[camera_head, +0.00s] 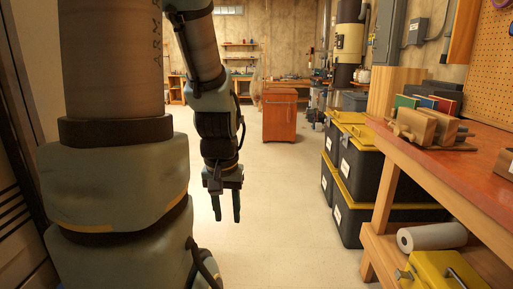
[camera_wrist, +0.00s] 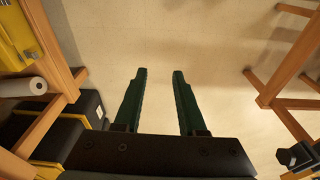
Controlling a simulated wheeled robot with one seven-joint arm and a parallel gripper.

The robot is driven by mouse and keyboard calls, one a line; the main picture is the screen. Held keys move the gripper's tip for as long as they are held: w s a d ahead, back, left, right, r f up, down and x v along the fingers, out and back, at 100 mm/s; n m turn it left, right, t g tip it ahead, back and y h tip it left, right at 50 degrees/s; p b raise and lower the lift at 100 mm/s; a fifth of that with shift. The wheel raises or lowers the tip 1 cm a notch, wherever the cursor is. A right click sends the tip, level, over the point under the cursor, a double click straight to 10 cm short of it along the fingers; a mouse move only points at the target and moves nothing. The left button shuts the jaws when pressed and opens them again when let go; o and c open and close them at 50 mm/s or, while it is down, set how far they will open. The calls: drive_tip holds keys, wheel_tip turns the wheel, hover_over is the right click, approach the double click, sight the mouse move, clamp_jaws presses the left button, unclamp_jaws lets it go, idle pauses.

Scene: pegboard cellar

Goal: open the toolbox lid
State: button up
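A yellow box with a metal latch and a dark handle, which looks like the toolbox (camera_head: 437,268), sits on the lower shelf of the workbench at the bottom right of the head view. Its front is cut off by the picture edge; its lid looks shut. Part of it shows at the top left of the wrist view (camera_wrist: 12,40). My gripper (camera_head: 227,219) hangs pointing down over bare floor, well to the left of the toolbox. In the wrist view its two green fingers (camera_wrist: 160,72) are apart with nothing between them.
The wooden workbench (camera_head: 440,172) runs along the right, with wooden items on top. A paper roll (camera_head: 432,236) lies beside the toolbox on the shelf. Black bins with yellow lids (camera_head: 365,180) stand beyond it. A red-brown cabinet (camera_head: 279,115) stands far back. The middle floor is clear.

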wheel_tip(320, 180, up, 9)
drive_tip(key=p, duration=0.6)
drive_tip(key=shift+r+p, duration=0.15)
drive_tip(key=shift+p, duration=0.3)
drive_tip(key=shift+c, duration=2.6)
drive_tip(key=d+f+b, duration=0.2)
drive_tip(key=f, duration=0.1)
drive_tip(key=d+f+n+g+h+b, duration=0.1)
drive_tip(key=d+f+b, duration=0.1)
drive_tip(key=d+f, duration=0.1)
drive_tip(key=d+f+n+g+h+b, duration=0.1)
drive_tip(key=d+f+b, duration=0.2)
drive_tip(key=f, duration=0.1)
drive_tip(key=shift+w+f, duration=0.25)
clamp_jaws()
drive_tip(key=w+d+f+n+h+b, duration=0.1)
drive_tip(key=d+f+n+h+b, duration=0.6)
drive_tip(key=d+f+b, duration=0.9)
drive_tip(key=w+d+f+n+h+b, duration=0.1)
drive_tip(key=d+f+n+h+b, duration=0.6)
drive_tip(key=d+f, duration=1.55)
drive_tip(key=d+n+y+b, duration=0.25)
drive_tip(key=d+b, duration=0.25)
drive_tip(key=d, duration=0.7)
drive_tip(key=shift+s+a+r+h, duration=0.1)
drive_tip(key=shift+s+r+h, duration=0.05)
drive_tip(key=shift+r, duration=0.75)
drive_tip(key=shift+s+a+r+h, duration=0.1)
drive_tip(key=shift+s+r, duration=0.05)
drive_tip(key=shift+r, duration=0.75)
